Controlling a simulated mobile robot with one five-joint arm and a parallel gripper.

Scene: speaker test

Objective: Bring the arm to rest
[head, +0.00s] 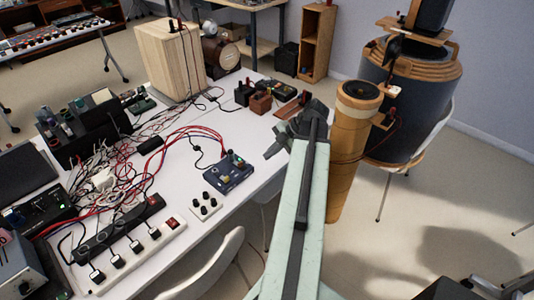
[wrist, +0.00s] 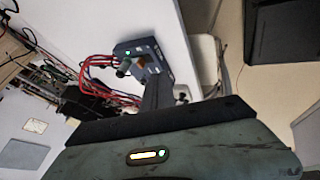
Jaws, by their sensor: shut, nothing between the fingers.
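My pale green arm (head: 298,215) reaches up the middle of the head view from the bottom edge. My dark gripper (head: 278,142) is at its far end, over or near the right edge of the white table (head: 215,128). It is shut and holds nothing. In the wrist view my gripper (wrist: 157,92) shows as a dark shape in front of the blue box. I cannot tell its height above the table.
A blue box (head: 228,172) with red cables and a power strip (head: 120,245) lie on the table. A tall wooden speaker (head: 348,150) stands close right of my arm, beside a large dark drum-shaped speaker (head: 412,100). A white chair (head: 210,265) is left of my arm.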

